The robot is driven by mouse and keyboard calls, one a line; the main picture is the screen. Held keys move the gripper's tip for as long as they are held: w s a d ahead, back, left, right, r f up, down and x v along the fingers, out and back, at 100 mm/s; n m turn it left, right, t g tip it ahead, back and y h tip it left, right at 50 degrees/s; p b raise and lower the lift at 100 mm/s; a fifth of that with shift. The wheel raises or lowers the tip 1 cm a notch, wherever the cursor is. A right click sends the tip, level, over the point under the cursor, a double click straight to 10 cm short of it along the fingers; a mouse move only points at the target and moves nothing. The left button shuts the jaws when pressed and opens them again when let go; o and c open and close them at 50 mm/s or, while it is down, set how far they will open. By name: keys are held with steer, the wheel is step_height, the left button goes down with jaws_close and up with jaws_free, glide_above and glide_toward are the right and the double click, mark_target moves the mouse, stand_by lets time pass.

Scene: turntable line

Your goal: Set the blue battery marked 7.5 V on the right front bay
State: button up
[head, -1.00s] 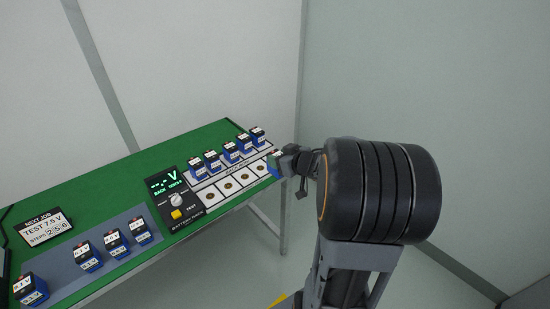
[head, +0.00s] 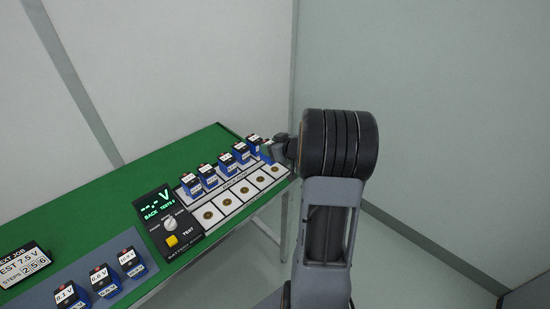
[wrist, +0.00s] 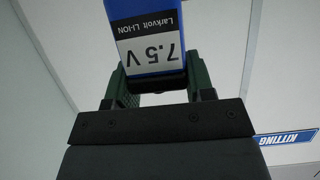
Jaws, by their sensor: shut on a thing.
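My gripper (head: 274,149) is shut on the blue battery (wrist: 150,35), whose white label reads 7.5 V in the wrist view. In the head view the gripper is at the right end of the rack, and the battery is mostly hidden by it. The held battery appears above the rack, beyond the right front bay (head: 277,169); the exact gap is unclear. That bay shows bare, as do the other front bays (head: 227,201). Several blue batteries (head: 208,176) stand in the back row.
The tester panel (head: 165,220), with a green display, a dial and a yellow button, stands left of the bays. More batteries (head: 105,281) stand on a grey mat at the front left. The green table (head: 120,200) is otherwise clear behind.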

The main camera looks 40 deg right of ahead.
steer(key=shift+w+d+f, duration=0.6)
steer(key=shift+d+f, duration=0.15)
steer(key=shift+f, duration=0.8)
steer(key=shift+w+d+f, duration=0.55)
steer(key=shift+d+f, duration=0.25)
steer(key=shift+f, duration=0.7)
steer(key=shift+w+d+f, duration=0.6)
steer(key=shift+d+f, duration=0.15)
steer(key=shift+f, duration=0.8)
steer(key=shift+b, duration=0.3)
steer(key=shift+f, duration=0.2)
steer(key=o, duration=1.1)
